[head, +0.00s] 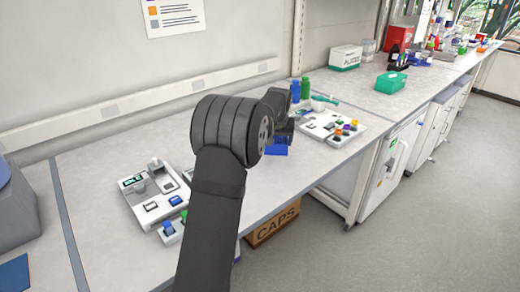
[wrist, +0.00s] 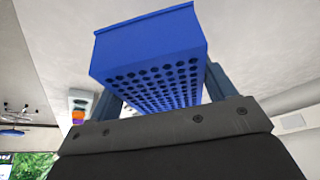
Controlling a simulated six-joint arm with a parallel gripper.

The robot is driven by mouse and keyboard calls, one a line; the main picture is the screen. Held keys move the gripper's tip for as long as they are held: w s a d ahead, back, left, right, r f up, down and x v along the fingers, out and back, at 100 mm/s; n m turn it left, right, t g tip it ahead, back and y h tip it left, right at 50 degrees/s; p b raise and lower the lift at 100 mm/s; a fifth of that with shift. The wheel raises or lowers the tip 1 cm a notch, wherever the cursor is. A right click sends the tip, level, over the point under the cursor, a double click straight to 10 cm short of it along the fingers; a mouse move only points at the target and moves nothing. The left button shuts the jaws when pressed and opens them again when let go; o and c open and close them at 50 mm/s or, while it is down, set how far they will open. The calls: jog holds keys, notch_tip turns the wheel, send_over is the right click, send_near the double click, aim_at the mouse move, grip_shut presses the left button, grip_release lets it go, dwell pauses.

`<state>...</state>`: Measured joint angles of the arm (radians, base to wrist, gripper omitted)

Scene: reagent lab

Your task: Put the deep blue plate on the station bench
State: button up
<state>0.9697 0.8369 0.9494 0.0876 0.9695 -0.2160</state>
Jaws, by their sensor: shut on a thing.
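The deep blue plate (wrist: 150,50) fills the upper middle of the wrist view, with rows of round holes on one face. My gripper (wrist: 163,92) is shut on it, with a finger at each side. In the head view the plate (head: 276,149) shows as a small blue patch below my gripper (head: 280,128), mostly hidden by my arm. The station bench (head: 95,150) is the long pale grey worktop along the wall. The plate appears above or near its front part; I cannot tell whether they touch.
A white device (head: 151,194) stands on the bench at left, partly behind my arm. Another white station (head: 318,124) with coloured caps is right of my gripper. A green bottle (head: 295,91) and a blue bottle (head: 305,89) stand behind. A teal box (head: 391,82) is farther right.

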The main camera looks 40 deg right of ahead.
jog(key=w+f, duration=0.1)
jog(key=w, duration=0.1)
jog(key=w+f, duration=0.1)
jog(key=w+a+f, duration=0.1)
jog(key=w, duration=0.1)
jog(key=shift+w+f, duration=0.25)
jog(key=shift+w, duration=0.05)
jog(key=shift+f, duration=1.85)
jog(key=shift+f, duration=0.2)
jog(key=o, duration=1)
jog(key=shift+r, duration=0.3)
jog(key=v, duration=1.2)
